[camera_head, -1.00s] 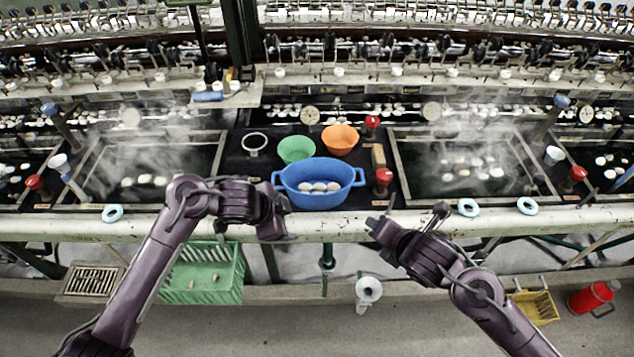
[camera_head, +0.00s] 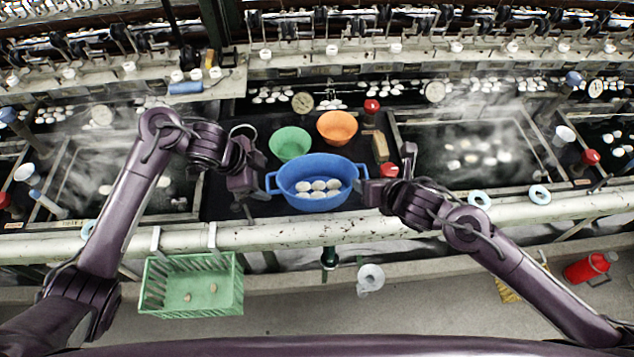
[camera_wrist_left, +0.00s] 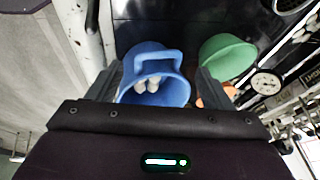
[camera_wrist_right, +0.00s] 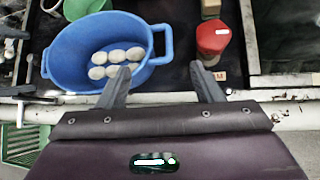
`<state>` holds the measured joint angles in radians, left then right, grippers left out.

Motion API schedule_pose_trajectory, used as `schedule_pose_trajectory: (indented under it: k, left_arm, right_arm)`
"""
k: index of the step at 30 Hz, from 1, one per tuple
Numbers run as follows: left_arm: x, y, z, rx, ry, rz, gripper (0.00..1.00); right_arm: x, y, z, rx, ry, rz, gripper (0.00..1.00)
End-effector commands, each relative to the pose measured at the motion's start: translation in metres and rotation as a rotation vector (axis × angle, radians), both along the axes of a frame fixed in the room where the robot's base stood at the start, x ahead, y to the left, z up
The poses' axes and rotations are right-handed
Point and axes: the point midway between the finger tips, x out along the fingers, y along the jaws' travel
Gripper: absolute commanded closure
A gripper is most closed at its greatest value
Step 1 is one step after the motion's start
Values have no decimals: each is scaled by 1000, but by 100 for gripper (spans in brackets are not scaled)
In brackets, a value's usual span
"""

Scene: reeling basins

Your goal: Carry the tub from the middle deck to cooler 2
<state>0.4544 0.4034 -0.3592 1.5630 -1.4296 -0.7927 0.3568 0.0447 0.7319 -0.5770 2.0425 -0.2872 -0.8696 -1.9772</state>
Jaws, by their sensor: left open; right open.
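The blue tub (camera_head: 318,199) stands on the dark middle deck (camera_head: 225,195) with several white cocoons (camera_head: 318,186) in it. It has a loop handle on each side. My left gripper (camera_head: 262,190) is open beside the tub's left handle; in the left wrist view the handle (camera_wrist_left: 158,56) lies between and beyond the fingers. My right gripper (camera_head: 366,186) is open at the tub's right handle; in the right wrist view that handle (camera_wrist_right: 163,42) lies ahead between the fingertips. I cannot tell whether either gripper touches the tub. I see no label naming cooler 2.
A green bowl (camera_head: 290,144) and an orange bowl (camera_head: 337,127) stand behind the tub. A red-capped jar (camera_head: 389,170) and a tan block (camera_head: 380,148) are at its right. Steaming basins (camera_head: 465,150) flank the deck. A green crate (camera_head: 192,284) hangs below the front rail (camera_head: 300,231).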

Motion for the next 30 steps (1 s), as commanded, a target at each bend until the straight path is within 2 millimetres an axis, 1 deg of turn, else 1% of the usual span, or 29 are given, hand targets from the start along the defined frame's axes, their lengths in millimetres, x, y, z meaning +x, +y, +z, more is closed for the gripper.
schedule_pose_trajectory:
  k: [5, 12, 18, 22, 30]
  left_arm:
    - [2, -4, -9, -3, 4, 1, 27]
    - [11, -17, -43, -1, 5, 1, 27]
    - [18, -25, -63, -1, 2, 0, 27]
    - [21, -27, -69, 0, 0, 1, 27]
    - [21, -27, -70, 0, -1, 1, 27]
  right_arm:
    - [7, 2, -7, 3, 1, -3, 40]
    - [33, 10, -32, 3, 1, -4, 40]
    - [49, 15, -48, 3, 0, -3, 40]
    - [53, 17, -53, 1, 0, -1, 40]
    - [54, 17, -54, 1, 0, -1, 40]
